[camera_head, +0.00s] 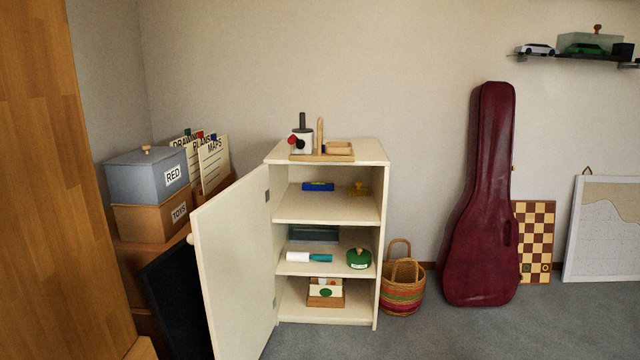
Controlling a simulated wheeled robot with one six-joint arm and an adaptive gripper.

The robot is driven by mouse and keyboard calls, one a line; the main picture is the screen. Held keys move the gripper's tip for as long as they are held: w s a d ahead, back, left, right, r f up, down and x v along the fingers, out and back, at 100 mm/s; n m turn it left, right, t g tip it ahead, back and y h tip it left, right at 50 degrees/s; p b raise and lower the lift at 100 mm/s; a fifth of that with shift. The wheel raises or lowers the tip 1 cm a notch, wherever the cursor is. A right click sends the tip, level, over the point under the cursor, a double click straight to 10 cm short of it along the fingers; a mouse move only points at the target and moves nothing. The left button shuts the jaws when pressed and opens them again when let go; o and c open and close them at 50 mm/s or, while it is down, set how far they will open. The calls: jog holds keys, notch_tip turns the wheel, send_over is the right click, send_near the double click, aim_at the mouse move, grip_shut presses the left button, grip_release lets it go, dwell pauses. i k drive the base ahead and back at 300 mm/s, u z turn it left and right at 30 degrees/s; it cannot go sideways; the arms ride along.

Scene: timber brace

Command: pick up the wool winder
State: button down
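A small cream cabinet (383,250) stands against the wall with its door (235,265) swung open to the left. On its top is a wooden base (322,157) with an upright wooden peg (320,132) and a small tan tray (340,147). At its left is a light grey device (301,142) with a dark upright post and a red knob; it looks most like the wool winder, but I cannot be sure. Whether it stands on the base or behind it is unclear. My gripper is not in view.
The cabinet's shelves hold several small items, including a green round tin (359,259) and a blue object (318,187). A woven basket (402,290) and a dark red instrument case (483,200) stand to the right. Stacked boxes (150,180) are left. Grey floor (430,335) is clear in front.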

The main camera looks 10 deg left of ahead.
aim_at(332, 151)
jog(key=z, duration=0.5)
jog(key=i, duration=2)
jog(key=u, duration=3.05)
